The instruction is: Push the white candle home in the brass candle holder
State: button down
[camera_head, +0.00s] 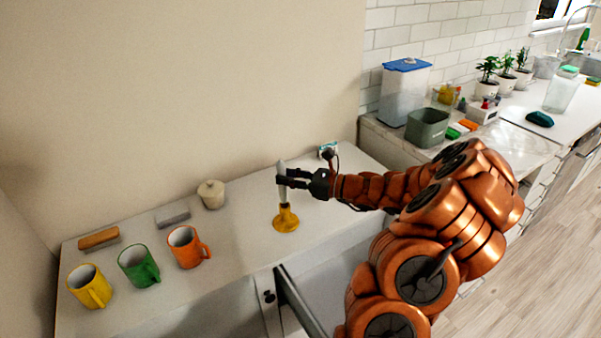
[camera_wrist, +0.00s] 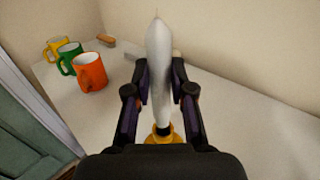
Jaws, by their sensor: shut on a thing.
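The white candle (camera_head: 282,185) stands about upright above the brass candle holder (camera_head: 286,219) on the white counter. My gripper (camera_head: 283,180) is shut on the candle's middle. In the wrist view the candle (camera_wrist: 158,60) rises between the two dark fingers of my gripper (camera_wrist: 160,85). The brass holder (camera_wrist: 163,133) shows below the candle, partly hidden by my gripper. The candle's lower end meets the top of the holder or is just at it; I cannot tell how deep it sits.
Yellow (camera_head: 89,286), green (camera_head: 138,265) and orange (camera_head: 187,247) mugs stand at the left. Behind them are a wooden-backed brush (camera_head: 99,238), a grey block (camera_head: 173,216) and a lidded cream jar (camera_head: 211,194). A wall runs behind. The counter right of the holder is mostly clear.

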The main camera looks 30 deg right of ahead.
jog(key=shift+f+b, duration=0.5)
jog(key=shift+f, duration=1.15)
jog(key=c, duration=0.9)
grip_release()
jog(key=v, duration=1.2)
jog(key=shift+a+r, duration=0.1)
